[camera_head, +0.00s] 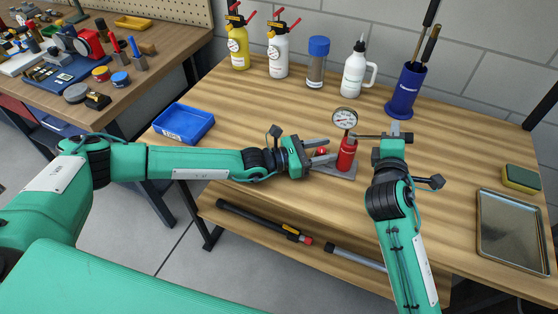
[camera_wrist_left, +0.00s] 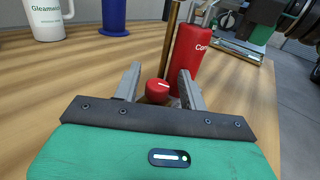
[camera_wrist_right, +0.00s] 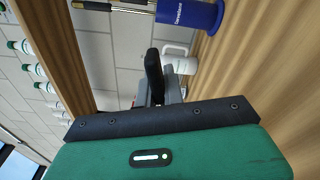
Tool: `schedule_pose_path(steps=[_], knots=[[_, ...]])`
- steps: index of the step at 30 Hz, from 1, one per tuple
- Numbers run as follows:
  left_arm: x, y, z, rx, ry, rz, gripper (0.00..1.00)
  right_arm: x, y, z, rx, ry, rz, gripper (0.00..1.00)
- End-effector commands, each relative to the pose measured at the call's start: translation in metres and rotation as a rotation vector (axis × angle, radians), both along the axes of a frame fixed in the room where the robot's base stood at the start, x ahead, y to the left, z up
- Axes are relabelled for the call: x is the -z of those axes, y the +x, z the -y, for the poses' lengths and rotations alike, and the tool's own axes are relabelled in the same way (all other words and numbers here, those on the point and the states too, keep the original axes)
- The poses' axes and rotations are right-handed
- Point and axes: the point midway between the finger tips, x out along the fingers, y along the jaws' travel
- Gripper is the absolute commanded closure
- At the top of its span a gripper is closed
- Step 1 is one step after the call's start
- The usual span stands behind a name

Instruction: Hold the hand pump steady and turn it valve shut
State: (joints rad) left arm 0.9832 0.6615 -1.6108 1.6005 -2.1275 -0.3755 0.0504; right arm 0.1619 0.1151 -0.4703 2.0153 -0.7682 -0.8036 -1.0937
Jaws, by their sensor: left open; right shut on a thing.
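The hand pump has a red cylinder (camera_head: 347,155), a round gauge (camera_head: 344,118) and a grey base plate, upright near the table's front edge. Its red valve knob (camera_head: 321,151) also shows in the left wrist view (camera_wrist_left: 157,91), with a white mark on top. My left gripper (camera_head: 328,150) is open, with its fingers on either side of the knob and a gap visible to them. My right gripper (camera_head: 394,131) is shut on the pump's dark lever handle, which shows in the right wrist view (camera_wrist_right: 155,74). The fingers hide part of the handle.
A blue tray (camera_head: 183,122) stands left, and a metal tray (camera_head: 510,228) and sponge (camera_head: 521,178) right. Bottles, a blue-capped jar (camera_head: 317,62), a white jug (camera_head: 354,72) and a blue holder (camera_head: 406,92) stand at the back. The wood between is clear.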

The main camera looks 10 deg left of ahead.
Motion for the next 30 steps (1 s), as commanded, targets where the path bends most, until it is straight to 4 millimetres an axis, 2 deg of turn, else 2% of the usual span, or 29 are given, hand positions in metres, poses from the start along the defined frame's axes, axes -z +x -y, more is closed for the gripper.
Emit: schedule_pose_path(steps=[10,21,30], knots=[[0.002,0.0,-0.005,-0.091,0.003,-0.009,0.58,0.001,0.0,0.0,0.001,-0.001,-0.002,1.0],[0.001,-0.042,-0.069,-0.088,0.009,-0.004,0.58,0.001,0.0,0.0,0.001,-0.001,-0.002,1.0],[0.001,-0.063,-0.099,-0.086,0.006,-0.003,0.58,0.001,0.0,0.0,0.0,0.0,-0.001,1.0]])
